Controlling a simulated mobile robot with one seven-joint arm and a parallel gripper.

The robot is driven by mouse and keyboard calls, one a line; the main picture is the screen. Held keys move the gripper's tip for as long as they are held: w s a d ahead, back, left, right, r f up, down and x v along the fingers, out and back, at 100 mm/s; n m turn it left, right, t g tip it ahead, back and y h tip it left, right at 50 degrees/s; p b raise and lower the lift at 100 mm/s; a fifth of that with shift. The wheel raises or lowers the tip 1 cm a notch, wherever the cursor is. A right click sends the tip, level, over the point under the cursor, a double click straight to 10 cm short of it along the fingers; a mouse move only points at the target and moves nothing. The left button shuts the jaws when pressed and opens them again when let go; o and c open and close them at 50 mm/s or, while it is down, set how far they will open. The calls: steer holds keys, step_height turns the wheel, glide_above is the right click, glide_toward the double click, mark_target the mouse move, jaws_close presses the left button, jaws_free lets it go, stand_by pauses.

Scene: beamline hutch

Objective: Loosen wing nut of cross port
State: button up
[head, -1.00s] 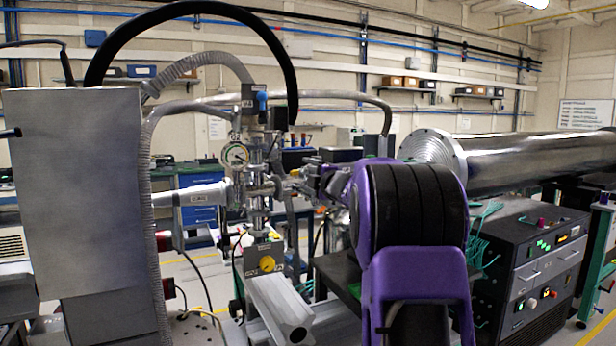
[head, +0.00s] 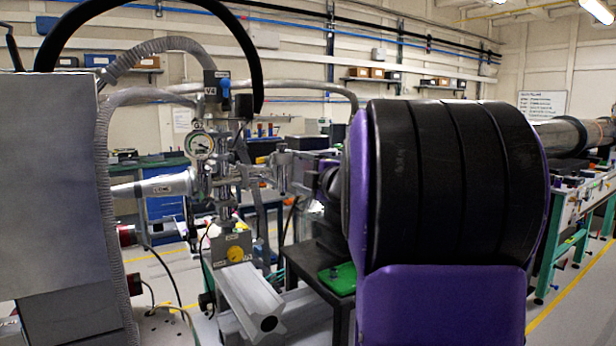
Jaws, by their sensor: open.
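The vacuum cross (head: 228,180) is a shiny metal fitting with several ports, left of centre in the head view. A round gauge (head: 200,144) and a valve with a blue knob (head: 225,88) sit above it. A white conical gauge (head: 155,187) points left from it. A clamp (head: 272,174) shows at its right-hand port; I cannot make out the wing nut. My gripper (head: 290,170) is small at the cross's right side, at the end of my purple and black arm. It looks open; its fingertips blend with the metal, and I cannot tell whether they touch the clamp.
A large grey panel (head: 45,180) with a ribbed hose stands at the left. A metal rail (head: 255,305) and a black stand with a green pad (head: 338,278) lie below the cross. A black hose arches overhead. My arm hides much of the right side.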

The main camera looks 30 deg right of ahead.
steer(key=shift+s, duration=1.8)
